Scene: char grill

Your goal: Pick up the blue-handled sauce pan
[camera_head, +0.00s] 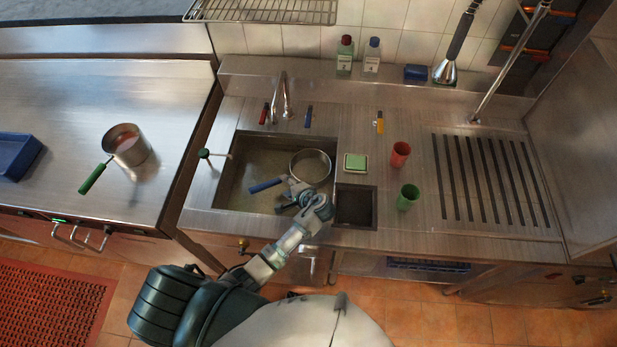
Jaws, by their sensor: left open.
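The blue-handled sauce pan (310,167) sits in the sink basin, towards its right side. Its blue handle (265,185) points left and slightly towards me. My left gripper (284,195) is over the sink, open, just on the near side of the pan where the handle meets the pot. One finger appears to overlap the inner end of the handle; I cannot tell whether it touches. My wrist hides part of the basin's near right corner. My right gripper is not in view.
A green-handled pan (127,146) stands on the left counter beside a blue tray (16,156). Around the sink (236,150) are a faucet (283,98), a green sponge (355,163), a red cup (400,154) and a green cup (408,197). The slotted drainboard (549,212) is clear.

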